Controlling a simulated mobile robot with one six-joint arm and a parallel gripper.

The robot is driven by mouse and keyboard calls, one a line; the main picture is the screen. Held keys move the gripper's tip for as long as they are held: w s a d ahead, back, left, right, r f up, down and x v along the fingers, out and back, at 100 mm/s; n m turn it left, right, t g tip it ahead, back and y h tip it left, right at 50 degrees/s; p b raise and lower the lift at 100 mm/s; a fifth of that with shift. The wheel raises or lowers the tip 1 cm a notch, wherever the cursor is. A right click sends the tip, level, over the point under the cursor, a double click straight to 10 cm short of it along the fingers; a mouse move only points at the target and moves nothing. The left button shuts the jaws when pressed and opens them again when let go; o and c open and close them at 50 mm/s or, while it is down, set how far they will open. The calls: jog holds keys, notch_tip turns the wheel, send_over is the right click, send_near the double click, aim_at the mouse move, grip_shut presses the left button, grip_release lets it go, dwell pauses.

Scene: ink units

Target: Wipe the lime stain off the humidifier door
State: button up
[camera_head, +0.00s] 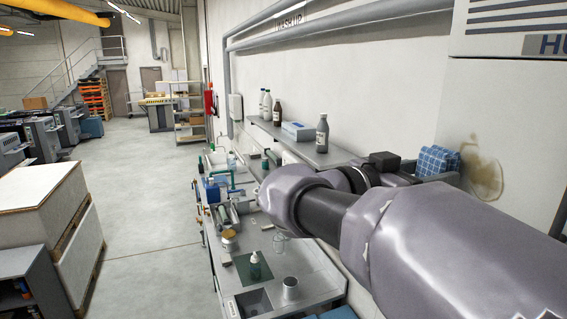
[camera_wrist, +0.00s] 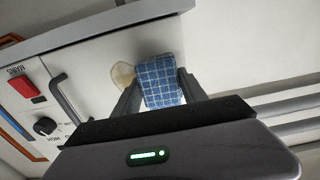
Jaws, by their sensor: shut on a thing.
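The humidifier door (camera_head: 520,110) is a pale panel at the right of the head view, and it also fills the upper middle of the wrist view (camera_wrist: 220,50). A tan-brown lime stain (camera_head: 486,168) with a darker rim marks it. My gripper (camera_wrist: 160,88) is shut on a folded blue checked cloth (camera_wrist: 158,70). In the head view the cloth (camera_head: 436,160) is just left of the stain. In the wrist view it overlaps the right side of the stain (camera_wrist: 122,75). I cannot tell whether the cloth touches the door.
The wrist view shows a dark door handle (camera_wrist: 68,98), a red switch (camera_wrist: 22,86) and a black knob (camera_wrist: 45,126). A wall shelf (camera_head: 310,147) with several bottles and a bench (camera_head: 310,268) with a sink lie left of my arm. The floor (camera_head: 145,215) farther left is open.

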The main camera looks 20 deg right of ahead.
jog(key=shift+d+b, duration=0.6)
jog(key=shift+d, duration=0.25)
